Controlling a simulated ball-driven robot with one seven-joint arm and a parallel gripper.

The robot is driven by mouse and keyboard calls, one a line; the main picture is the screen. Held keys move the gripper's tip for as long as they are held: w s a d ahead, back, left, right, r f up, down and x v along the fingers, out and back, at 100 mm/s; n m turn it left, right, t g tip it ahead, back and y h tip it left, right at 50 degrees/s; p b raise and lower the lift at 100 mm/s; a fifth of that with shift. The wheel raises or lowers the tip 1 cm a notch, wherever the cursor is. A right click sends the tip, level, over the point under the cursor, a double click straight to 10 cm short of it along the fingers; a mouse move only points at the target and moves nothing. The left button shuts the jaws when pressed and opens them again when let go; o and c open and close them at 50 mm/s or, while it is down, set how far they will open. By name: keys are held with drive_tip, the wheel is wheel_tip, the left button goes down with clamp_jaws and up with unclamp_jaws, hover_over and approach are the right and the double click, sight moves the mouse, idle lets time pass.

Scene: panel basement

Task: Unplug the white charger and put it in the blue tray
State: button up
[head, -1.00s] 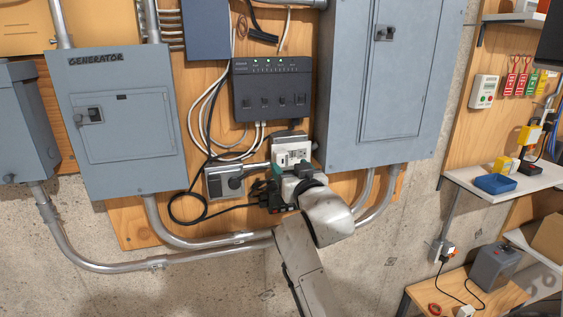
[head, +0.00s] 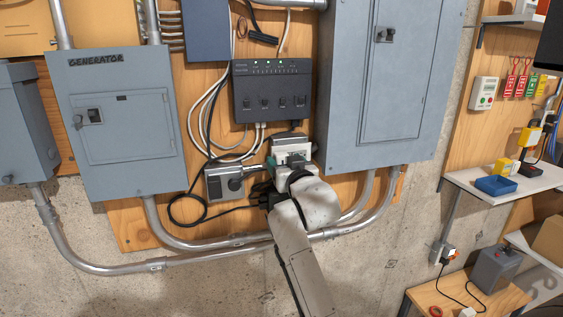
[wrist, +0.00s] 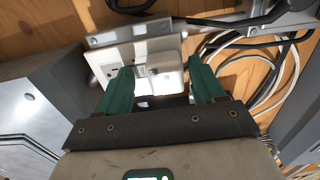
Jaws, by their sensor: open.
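A white, blocky charger (wrist: 166,72) appears to be on the outlet on the wooden wall board. In the wrist view it is between the two green fingers of my gripper (wrist: 160,66). I cannot tell if either finger touches it. In the head view my gripper (head: 292,163) is in front of the white outlet (head: 291,145), and my wrist hides much of the area below. The fingers are apart, with nothing clamped. The blue tray (head: 496,186) sits on the shelf at the right and looks empty.
Grey panels (head: 375,90) flank the outlet. A black unit (head: 271,90) is above it. A grey socket box with a black plug (head: 224,184) and loose cables is at its left. Conduit (head: 215,254) runs below.

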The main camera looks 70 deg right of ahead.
drive_tip(key=shift+w+a, duration=0.2)
idle(1.0)
drive_tip(key=shift+c, duration=0.2)
clamp_jaws()
idle(0.4)
drive_tip(key=shift+p+v, duration=0.8)
drive_tip(key=shift+v, duration=2.2)
